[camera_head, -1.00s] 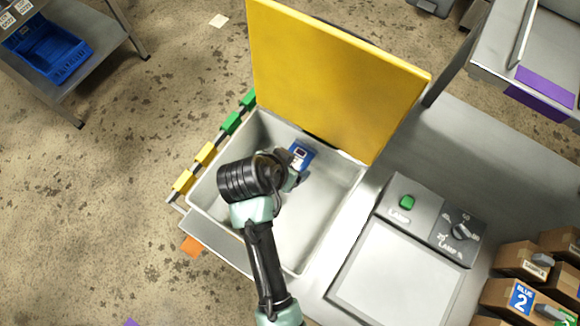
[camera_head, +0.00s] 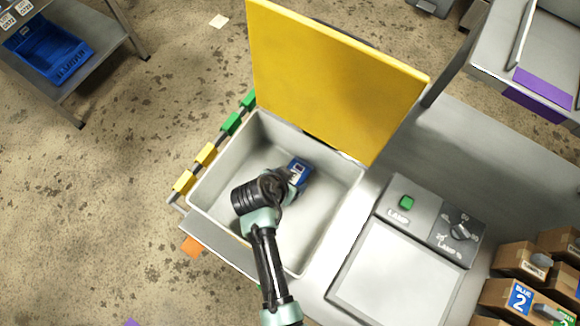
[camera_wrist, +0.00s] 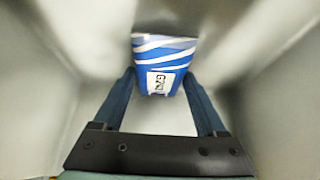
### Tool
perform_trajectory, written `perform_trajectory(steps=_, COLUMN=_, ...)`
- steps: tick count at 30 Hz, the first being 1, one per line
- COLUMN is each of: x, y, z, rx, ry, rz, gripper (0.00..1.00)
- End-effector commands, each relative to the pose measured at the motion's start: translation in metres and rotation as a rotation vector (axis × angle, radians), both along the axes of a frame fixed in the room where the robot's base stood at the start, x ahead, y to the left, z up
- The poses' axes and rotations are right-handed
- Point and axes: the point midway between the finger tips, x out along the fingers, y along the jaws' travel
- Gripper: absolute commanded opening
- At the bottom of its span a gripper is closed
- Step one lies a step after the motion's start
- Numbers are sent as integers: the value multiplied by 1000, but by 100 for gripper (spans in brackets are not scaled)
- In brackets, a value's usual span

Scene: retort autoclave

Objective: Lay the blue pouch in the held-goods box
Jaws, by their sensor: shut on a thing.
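The blue pouch (camera_head: 299,171) is inside the grey box (camera_head: 326,226) with the raised yellow lid (camera_head: 335,75). In the wrist view the pouch (camera_wrist: 163,58) is blue and white with a printed label, between my two fingers. My gripper (camera_head: 291,186) is shut on the pouch, down inside the box; it also shows in the wrist view (camera_wrist: 160,85). The box walls rise on both sides in the wrist view. My arm hides part of the box floor, and I cannot tell whether the pouch touches the floor.
A lamp panel with a green button (camera_head: 407,202) and a pale plate (camera_head: 400,275) lies right of the box. Cardboard boxes (camera_head: 522,261) stand at the far right. Green and yellow clips (camera_head: 205,154) line the left side. A blue bin (camera_head: 47,51) sits on a shelf at upper left.

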Motion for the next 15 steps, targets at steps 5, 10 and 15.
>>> perform_trajectory(steps=5, x=0, y=0, z=-2, rx=0, ry=0, rz=0, gripper=92)
perform_trajectory(steps=10, x=0, y=0, z=-2, rx=0, ry=0, rz=0, gripper=100)
perform_trajectory(steps=15, x=0, y=0, z=1, rx=0, ry=0, rz=1, gripper=100)
